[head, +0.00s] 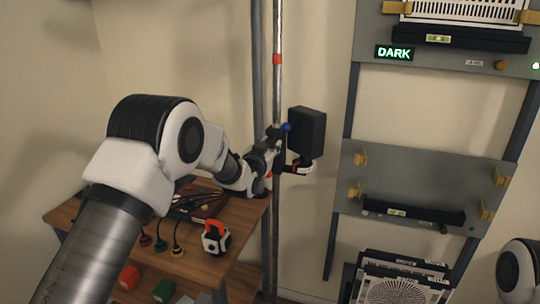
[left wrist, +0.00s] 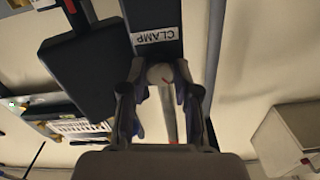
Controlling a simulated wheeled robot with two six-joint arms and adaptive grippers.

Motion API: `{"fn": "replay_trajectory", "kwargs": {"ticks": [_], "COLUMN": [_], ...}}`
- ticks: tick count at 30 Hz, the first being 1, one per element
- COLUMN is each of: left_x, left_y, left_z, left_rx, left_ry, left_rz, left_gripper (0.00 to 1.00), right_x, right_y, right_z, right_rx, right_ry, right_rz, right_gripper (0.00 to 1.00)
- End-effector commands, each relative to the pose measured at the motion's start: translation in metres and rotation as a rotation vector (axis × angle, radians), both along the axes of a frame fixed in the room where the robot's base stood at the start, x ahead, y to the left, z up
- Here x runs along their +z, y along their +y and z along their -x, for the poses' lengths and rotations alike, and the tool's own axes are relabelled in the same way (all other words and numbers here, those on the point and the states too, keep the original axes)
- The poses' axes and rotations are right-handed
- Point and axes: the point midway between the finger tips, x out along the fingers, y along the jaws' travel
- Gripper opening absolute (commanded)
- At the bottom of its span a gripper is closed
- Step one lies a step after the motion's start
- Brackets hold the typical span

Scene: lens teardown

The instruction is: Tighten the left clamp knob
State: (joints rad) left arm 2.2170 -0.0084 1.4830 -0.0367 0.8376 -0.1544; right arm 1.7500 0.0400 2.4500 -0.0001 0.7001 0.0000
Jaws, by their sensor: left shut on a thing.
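In the left wrist view a pale round clamp knob (left wrist: 160,74) sits below a dark block (left wrist: 152,20) with an upside-down CLAMP label (left wrist: 156,36). My left gripper (left wrist: 158,82) has a finger on each side of the knob and is shut on it. In the head view my left gripper (head: 268,152) is at the upright metal pole (head: 277,90), just left of a black box (head: 308,132). The knob is hidden there by the gripper. A small blue part (head: 287,127) shows beside the box. My right gripper is not in view.
A wooden cart (head: 245,222) stands below my left arm, with cables and a red-and-white device (head: 215,238) on top; red and green blocks lie on a lower level. A rack (head: 345,150) with grey panels and a lit DARK sign (head: 394,53) stands at right. Louvred panels (head: 398,285) lean below.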

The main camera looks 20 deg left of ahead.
Motion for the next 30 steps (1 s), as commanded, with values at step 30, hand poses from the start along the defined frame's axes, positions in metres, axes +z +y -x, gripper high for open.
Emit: {"fn": "replay_trajectory", "kwargs": {"ticks": [30], "left_x": [-0.002], "left_y": [-0.001], "left_z": [0.0], "left_rx": [-0.002], "left_ry": [-0.019], "left_rz": [-0.616], "left_gripper": [0.0], "right_x": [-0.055], "right_y": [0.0], "right_z": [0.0], "right_rx": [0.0], "right_ry": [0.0], "right_rz": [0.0], "right_gripper": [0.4]}}
